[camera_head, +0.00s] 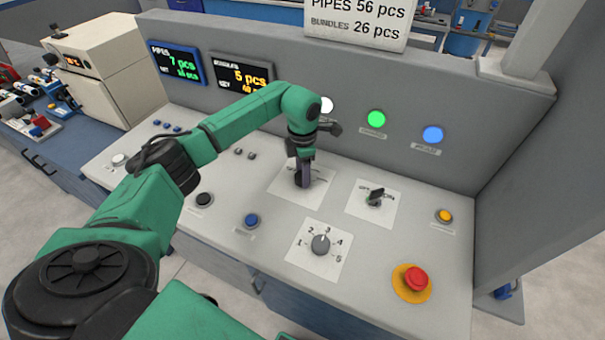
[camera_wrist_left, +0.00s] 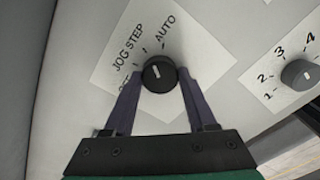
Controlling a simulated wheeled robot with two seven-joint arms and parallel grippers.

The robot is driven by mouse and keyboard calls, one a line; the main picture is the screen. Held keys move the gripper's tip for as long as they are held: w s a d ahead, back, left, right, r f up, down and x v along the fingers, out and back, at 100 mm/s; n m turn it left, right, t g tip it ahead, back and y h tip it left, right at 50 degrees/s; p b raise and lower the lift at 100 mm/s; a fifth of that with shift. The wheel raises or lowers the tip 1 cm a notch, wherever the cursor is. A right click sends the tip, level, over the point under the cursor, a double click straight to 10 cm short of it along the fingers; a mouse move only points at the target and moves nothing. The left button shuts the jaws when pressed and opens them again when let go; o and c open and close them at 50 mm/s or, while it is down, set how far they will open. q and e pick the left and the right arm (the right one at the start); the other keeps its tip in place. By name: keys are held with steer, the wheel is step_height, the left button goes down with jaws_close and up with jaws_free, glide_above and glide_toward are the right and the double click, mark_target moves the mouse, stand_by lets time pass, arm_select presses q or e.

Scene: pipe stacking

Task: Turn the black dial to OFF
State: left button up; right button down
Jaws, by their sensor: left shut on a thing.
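The black dial (camera_wrist_left: 159,72) sits on a white label plate (camera_wrist_left: 185,100) marked AUTO, STEP and JOG, with a last word partly covered by a finger. The dial's white mark points roughly up in the left wrist view, toward the STEP side; its exact setting is hard to tell. My left gripper (camera_wrist_left: 160,84) has one dark finger on each side of the dial and is shut on it. In the head view my left gripper (camera_head: 303,178) reaches down onto the plate and hides the dial.
A red emergency button (camera_head: 415,280), a yellow button (camera_head: 444,215) and a blue button (camera_head: 251,220) stand on the panel. The upright back panel (camera_head: 400,90) rises behind.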

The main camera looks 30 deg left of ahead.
arm_select(q)
steer(key=n, duration=0.4)
steer(key=shift+n+b, duration=0.3)
steer(key=shift+b, duration=0.1)
steer(key=n, duration=0.4)
steer(key=shift+n, duration=0.3)
steer(key=n, duration=0.4)
steer(key=shift+n, duration=0.3)
steer(key=n, duration=0.4)
steer(key=shift+w+r+n, duration=0.1)
steer(key=shift+n, duration=0.3)
steer(key=o, duration=1.4)
